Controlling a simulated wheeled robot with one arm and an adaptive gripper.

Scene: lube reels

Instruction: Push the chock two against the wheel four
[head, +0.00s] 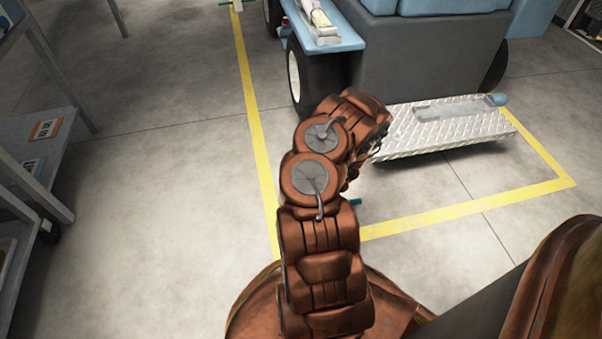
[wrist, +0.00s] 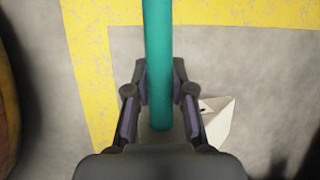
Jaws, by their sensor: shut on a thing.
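My gripper (wrist: 160,110) is shut on a teal rod (wrist: 158,60), which runs up out of the wrist view between the two fingers. A pale, wedge-shaped piece (wrist: 222,122) shows just right of the fingers, partly hidden by them; it may be the chock, and I cannot tell whether it joins the rod. In the head view my arm hides the gripper, and a short teal end (head: 355,201) sticks out beside it. A dark wheel with a white rim (head: 294,76) stands on the vehicle's near left side, apart from the teal end. No wheel number is readable.
The blue and grey vehicle (head: 425,60) has a metal tread-plate step (head: 440,135) at its near side. Yellow floor lines (head: 247,90) surround it. Metal shelving (head: 45,140) stands at the left; the floor between is clear. Another pale and teal object (head: 237,4) lies at the far top.

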